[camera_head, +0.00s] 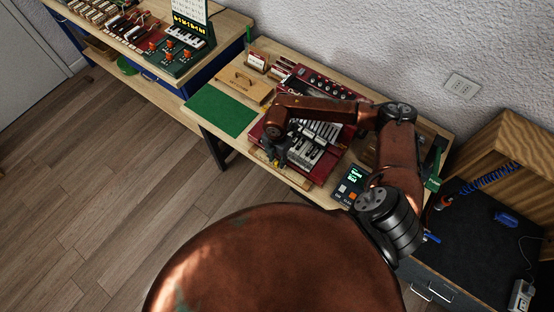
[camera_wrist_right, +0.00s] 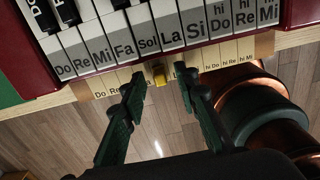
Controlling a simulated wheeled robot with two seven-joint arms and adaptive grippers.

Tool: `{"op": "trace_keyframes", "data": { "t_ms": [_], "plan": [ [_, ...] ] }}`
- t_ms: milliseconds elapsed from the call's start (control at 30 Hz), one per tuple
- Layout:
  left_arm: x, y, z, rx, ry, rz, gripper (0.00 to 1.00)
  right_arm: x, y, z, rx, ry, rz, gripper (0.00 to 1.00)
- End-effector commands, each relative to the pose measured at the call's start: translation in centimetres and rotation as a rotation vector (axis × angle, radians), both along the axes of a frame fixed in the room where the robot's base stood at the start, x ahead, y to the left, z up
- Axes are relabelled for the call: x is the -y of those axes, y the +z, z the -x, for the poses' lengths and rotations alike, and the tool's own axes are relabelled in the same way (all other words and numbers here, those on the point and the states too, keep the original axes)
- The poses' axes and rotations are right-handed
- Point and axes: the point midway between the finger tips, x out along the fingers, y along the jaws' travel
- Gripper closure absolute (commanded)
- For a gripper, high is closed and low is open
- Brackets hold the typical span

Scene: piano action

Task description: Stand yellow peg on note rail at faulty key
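A small yellow peg (camera_wrist_right: 159,74) stands on the pale wooden note rail (camera_wrist_right: 104,86) in the right wrist view. It is below the gap between the Sol and La keys and covers the rail label just left of one starting with "L". My right gripper (camera_wrist_right: 160,82) is open, its dark green fingers spread on either side of the peg with visible gaps. The keyboard (camera_wrist_right: 150,40) has white keys labelled Do to hi Mi; I cannot tell which is faulty. In the head view my right gripper (camera_head: 274,158) is at the keyboard's front edge. My left gripper is not in view.
The workbench (camera_head: 325,195) also holds a green mat (camera_head: 220,110), a wooden block with a handle (camera_head: 243,82) and a small lit screen device (camera_head: 352,180). A second bench with small keyboards stands at upper left. Open floor lies in front.

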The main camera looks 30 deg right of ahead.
Motion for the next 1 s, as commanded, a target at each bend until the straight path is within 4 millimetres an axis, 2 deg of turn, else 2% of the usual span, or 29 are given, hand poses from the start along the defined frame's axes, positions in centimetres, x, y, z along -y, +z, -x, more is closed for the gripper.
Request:
{"op": "trace_keyframes", "data": {
  "t_ms": [167,400,600,800,1000],
  "plan": [
    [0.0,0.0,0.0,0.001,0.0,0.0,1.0,0.0,2.8,-0.2,0.005,0.001,0.0,0.72],
    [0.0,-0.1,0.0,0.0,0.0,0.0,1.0,0.0,7.9,-0.2,0.006,0.0,0.001,0.72],
    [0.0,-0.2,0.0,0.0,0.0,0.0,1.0,0.0,10.9,-0.2,0.003,0.001,0.0,0.72],
    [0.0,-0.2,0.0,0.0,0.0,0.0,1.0,0.0,11.9,-0.1,0.001,0.001,0.0,0.72],
    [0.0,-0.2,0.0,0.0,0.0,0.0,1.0,0.0,12.0,-0.1,0.001,0.001,0.0,0.72]
  ]
}}
